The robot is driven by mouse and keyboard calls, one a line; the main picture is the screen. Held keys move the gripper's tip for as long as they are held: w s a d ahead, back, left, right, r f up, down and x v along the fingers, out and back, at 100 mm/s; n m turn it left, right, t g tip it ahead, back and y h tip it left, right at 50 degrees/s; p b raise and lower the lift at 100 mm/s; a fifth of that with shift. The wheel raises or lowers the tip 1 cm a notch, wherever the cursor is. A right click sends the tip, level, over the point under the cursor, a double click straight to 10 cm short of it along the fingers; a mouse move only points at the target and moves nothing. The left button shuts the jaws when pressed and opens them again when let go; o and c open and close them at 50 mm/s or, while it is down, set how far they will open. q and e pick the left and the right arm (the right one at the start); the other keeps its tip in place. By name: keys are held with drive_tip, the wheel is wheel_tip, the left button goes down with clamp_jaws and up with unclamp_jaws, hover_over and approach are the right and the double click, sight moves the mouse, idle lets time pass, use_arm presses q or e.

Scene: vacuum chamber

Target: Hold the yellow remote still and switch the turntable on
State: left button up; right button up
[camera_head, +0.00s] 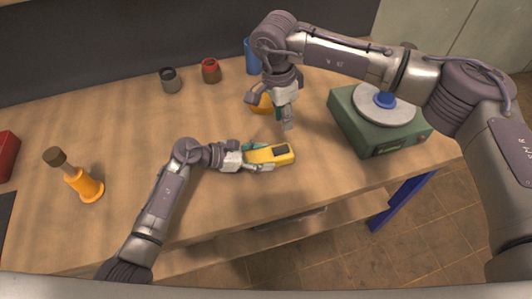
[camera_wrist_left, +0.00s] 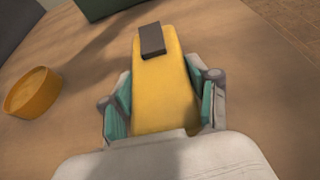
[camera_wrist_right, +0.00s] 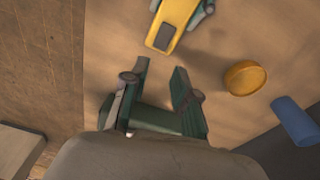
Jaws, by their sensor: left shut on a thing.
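The yellow remote (camera_head: 268,155) lies near the middle of the bench, with a dark pad (camera_head: 281,150) towards its right end. My left gripper (camera_head: 256,158) is shut on its sides; the left wrist view shows the remote (camera_wrist_left: 162,85) between both fingers. My right gripper (camera_head: 287,126) points down, above and just behind the remote. Its fingers are apart with nothing between them in the right wrist view (camera_wrist_right: 160,80). There the remote (camera_wrist_right: 175,22) is beyond the fingertips. The turntable (camera_head: 350,124) is a green box with a grey disc and blue centre piece, at the right.
An orange-yellow bowl (camera_head: 261,104) sits behind the remote, partly hidden by my right gripper. A blue cylinder (camera_head: 251,56) and red (camera_head: 211,71) and grey (camera_head: 171,80) jars stand at the back. The front bench area is clear.

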sight(287, 148)
drive_tip(key=shift+m, duration=0.8)
drive_tip(key=r, duration=0.4)
drive_tip(key=shift+s+a+r, duration=0.1)
drive_tip(key=shift+a, duration=0.15)
clamp_jaws()
drive_tip(key=f, duration=0.4)
drive_tip(key=d+f, duration=0.1)
drive_tip(key=f, duration=0.9)
drive_tip(key=shift+w+d, duration=0.25)
drive_tip(key=shift+d, duration=0.1)
drive_tip(key=shift+f, duration=0.1)
